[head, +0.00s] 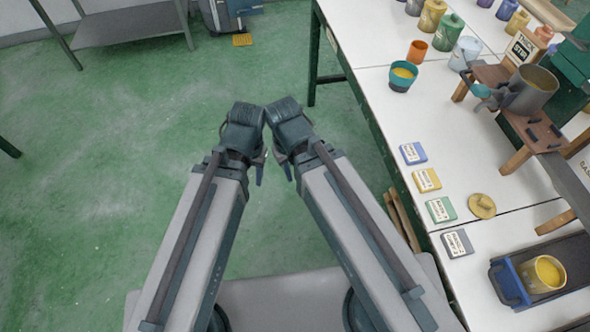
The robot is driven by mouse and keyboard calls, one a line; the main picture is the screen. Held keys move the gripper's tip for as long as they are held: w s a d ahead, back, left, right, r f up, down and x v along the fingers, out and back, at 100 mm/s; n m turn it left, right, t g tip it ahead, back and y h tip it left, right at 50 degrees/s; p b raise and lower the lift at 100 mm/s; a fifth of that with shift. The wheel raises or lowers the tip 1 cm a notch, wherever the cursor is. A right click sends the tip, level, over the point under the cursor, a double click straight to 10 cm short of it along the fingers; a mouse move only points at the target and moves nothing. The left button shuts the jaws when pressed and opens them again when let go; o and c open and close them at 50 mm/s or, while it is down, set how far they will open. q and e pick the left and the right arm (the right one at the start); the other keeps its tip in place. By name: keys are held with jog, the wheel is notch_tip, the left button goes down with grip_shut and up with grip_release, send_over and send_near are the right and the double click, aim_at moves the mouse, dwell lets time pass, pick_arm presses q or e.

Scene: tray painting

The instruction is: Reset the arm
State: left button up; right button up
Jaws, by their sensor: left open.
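My two arms reach forward from the bottom of the head view over the green floor. Their wrists are folded close together near the middle. My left gripper (261,170) hangs below the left wrist, open, with no object seen in it. My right gripper (286,168) is beside it, mostly hidden behind its own wrist and arm, so its jaw state is unclear. Both grippers are over bare floor, left of the white worktable (375,95) and apart from it.
The worktable holds a teal bowl (401,78), an orange cup (417,51), several paint jars, a metal pot (531,90) on a wooden stand, several labelled cards, and a yellow-filled cup (543,274). A grey shelf (130,25) stands at the back left. Floor between is clear.

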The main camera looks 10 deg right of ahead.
pick_arm(q)
notch_tip(320, 180, up, 13)
jog(key=p, duration=1.2)
jog(key=shift+f+p, duration=0.15)
jog(key=shift+p, duration=0.25)
pick_arm(e)
notch_tip(320, 180, up, 13)
jog(key=shift+f, duration=0.15)
